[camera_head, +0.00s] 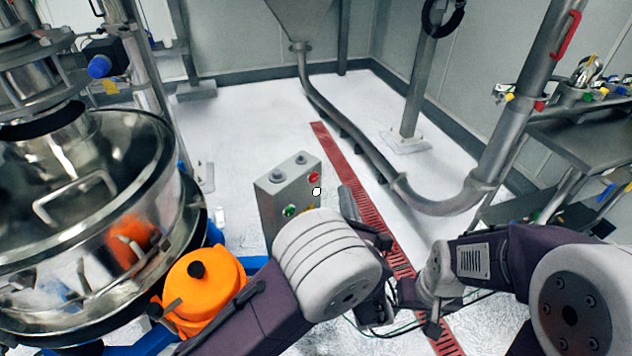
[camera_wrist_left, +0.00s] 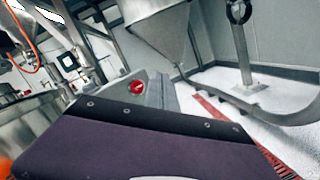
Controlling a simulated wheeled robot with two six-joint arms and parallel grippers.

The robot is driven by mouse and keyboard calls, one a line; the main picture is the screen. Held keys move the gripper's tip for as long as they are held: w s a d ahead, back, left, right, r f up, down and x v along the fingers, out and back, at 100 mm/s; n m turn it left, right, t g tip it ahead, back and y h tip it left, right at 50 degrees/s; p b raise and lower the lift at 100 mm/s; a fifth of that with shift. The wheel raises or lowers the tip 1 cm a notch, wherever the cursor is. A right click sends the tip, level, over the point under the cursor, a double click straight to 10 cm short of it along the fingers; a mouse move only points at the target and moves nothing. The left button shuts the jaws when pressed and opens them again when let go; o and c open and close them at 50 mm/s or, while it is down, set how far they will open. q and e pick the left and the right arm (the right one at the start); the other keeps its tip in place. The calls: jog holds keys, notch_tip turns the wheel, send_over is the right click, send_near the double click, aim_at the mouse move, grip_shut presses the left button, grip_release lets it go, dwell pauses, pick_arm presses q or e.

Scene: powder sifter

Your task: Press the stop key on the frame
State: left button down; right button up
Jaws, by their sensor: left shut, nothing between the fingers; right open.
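A grey control box (camera_head: 278,205) stands past my left wrist. A red key (camera_head: 314,177), by its colour the stop key, is on the side facing right; a green key (camera_head: 289,211) is lower. The red key also shows in the left wrist view (camera_wrist_left: 136,88), just above the dark edge of my purple arm cover. My left gripper (camera_head: 348,204) is shut and empty, right of the box and apart from the red key; my wrist partly hides it. My right gripper (camera_head: 412,290) is open and empty at lower centre right, partly hidden; its fingers are hard to make out.
A large steel sifter (camera_head: 95,195) fills the left, with an orange part (camera_head: 205,290) in front. A curved steel pipe (camera_head: 450,200) runs behind the grippers. A red floor grating (camera_head: 365,200) crosses the pale floor. A shelf with fittings (camera_head: 590,130) stands at right.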

aim_at(314, 177)
pick_arm(q)
jog(key=d, duration=0.1)
jog(key=s+d+f+m+h, duration=0.1)
jog(key=shift+s+d+f, duration=0.15)
jog(key=shift+s+d, duration=0.15)
jog(key=shift+a, duration=0.1)
jog(key=w+a+b, duration=0.1)
jog(key=w+a, duration=0.4)
jog(key=a, duration=0.2)
jog(key=shift+w+a, duration=0.1)
dwell(2.0)
jog(key=shift+w+a, duration=0.2)
jog(key=shift+a, duration=0.05)
jog(key=shift+w+a, duration=0.25)
jog(key=shift+a, duration=0.15)
dwell(0.7)
jog(key=shift+d, duration=0.1)
jog(key=shift+s+d, duration=0.5)
jog(key=shift+d, duration=0.1)
